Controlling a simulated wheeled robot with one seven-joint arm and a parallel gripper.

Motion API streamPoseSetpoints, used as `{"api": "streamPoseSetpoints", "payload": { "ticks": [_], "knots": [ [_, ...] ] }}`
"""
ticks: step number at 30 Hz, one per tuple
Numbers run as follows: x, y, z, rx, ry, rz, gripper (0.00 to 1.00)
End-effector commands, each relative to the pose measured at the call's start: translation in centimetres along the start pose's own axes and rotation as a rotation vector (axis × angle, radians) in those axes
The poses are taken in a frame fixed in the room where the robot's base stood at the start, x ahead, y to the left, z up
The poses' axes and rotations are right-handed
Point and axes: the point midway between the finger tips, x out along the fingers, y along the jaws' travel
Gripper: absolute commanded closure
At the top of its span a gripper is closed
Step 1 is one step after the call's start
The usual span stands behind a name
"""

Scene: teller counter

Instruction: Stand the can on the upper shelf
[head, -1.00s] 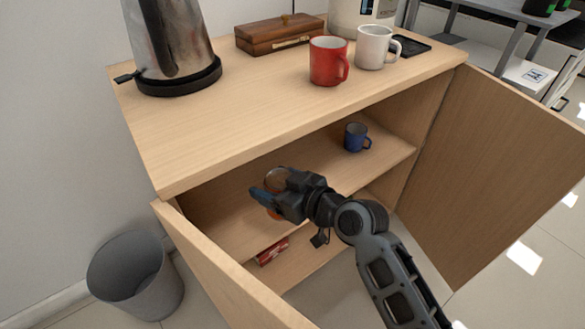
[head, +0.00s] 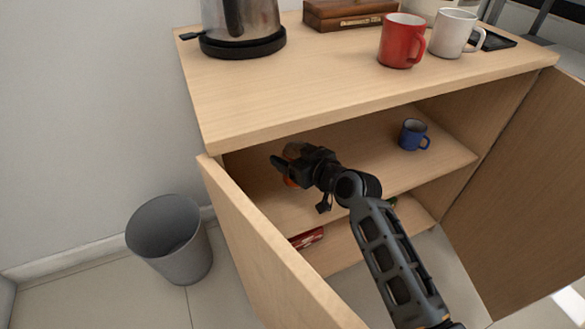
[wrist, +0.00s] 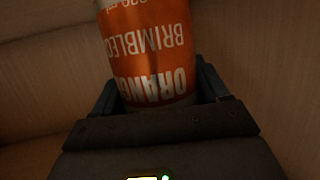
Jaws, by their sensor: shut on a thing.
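An orange can with white lettering (wrist: 150,45) is in the jaws of my gripper, large in the wrist view. Its lettering reads upside down there. In the head view only a bit of the can (head: 291,182) shows beside my gripper (head: 283,165). My gripper is shut on it inside the open cabinet, at the left part of the upper shelf (head: 370,165). I cannot tell whether the can touches the shelf, as my gripper hides most of it.
A blue mug (head: 412,134) stands on the upper shelf at the right. A red item (head: 307,238) lies on the lower shelf. The cabinet doors (head: 262,245) stand open on both sides. A grey bin (head: 172,240) stands on the floor at left. The shelf between gripper and mug is clear.

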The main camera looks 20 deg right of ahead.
Motion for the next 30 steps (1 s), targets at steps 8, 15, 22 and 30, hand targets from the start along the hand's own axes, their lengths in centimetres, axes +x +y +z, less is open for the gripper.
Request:
{"api": "streamPoseSetpoints", "payload": {
  "ticks": [8, 15, 22, 30],
  "knots": [
    [1.1, 0.1, 3.5, 0.002, 0.0, 0.001, 0.72],
    [1.1, 0.1, 3.5, 0.0, 0.002, 0.001, 0.72],
    [1.1, 0.0, 3.9, 0.001, 0.0, 0.001, 0.21],
    [1.1, 0.0, 3.9, 0.001, 0.0, 0.001, 0.01]
  ]
}}
